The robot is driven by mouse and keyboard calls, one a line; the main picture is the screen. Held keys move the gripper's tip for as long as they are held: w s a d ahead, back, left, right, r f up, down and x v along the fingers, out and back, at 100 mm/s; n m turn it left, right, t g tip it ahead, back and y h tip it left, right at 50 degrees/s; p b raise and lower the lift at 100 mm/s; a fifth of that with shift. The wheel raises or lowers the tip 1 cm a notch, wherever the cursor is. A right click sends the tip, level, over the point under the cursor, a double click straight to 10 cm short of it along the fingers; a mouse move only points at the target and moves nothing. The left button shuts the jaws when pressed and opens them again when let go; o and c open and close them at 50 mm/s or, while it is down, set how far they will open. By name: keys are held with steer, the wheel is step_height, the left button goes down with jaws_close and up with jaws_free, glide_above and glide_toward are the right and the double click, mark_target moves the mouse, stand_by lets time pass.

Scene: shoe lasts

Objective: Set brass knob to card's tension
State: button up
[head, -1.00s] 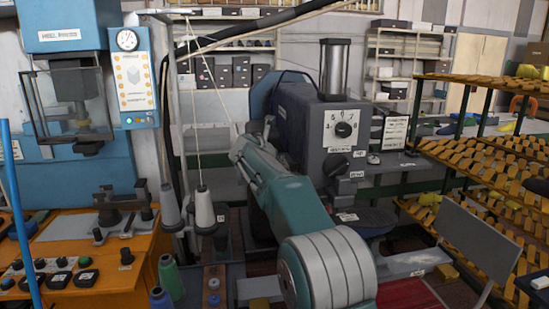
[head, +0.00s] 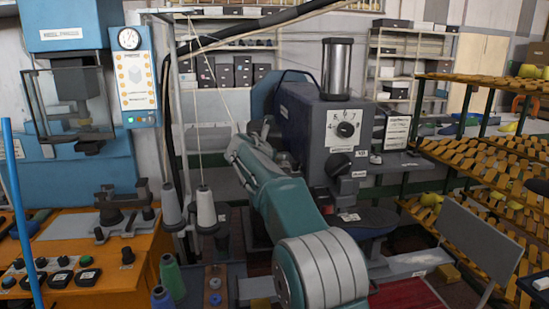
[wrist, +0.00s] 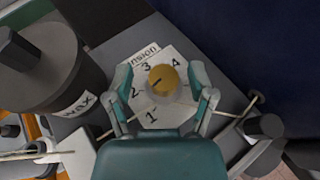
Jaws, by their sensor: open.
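In the wrist view a round brass knob (wrist: 163,80) sits on a white dial plate (wrist: 148,58) with the numbers 1 to 4 and part of the word "Tension". A dark mark on the knob points lower left, roughly toward the 2. My gripper (wrist: 163,95) is open, with one teal finger on each side of the knob and gaps showing between. I cannot tell its height above the knob. In the head view the brass knob and my fingertips are hidden. A white card (head: 398,130) stands right of the grey machine; its writing is too small to read.
The grey machine (head: 325,110) has a black knob (head: 346,130) on its own numbered dial. In the wrist view a dark cylinder labelled "wax" (wrist: 50,65) stands close on the left. A cream thread (wrist: 245,115) runs near my right finger. Thread cones (head: 205,210) stand left of my arm.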

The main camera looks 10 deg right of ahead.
steer(key=v, duration=1.2)
steer(key=shift+a+f, duration=0.15)
steer(key=shift+w, duration=0.1)
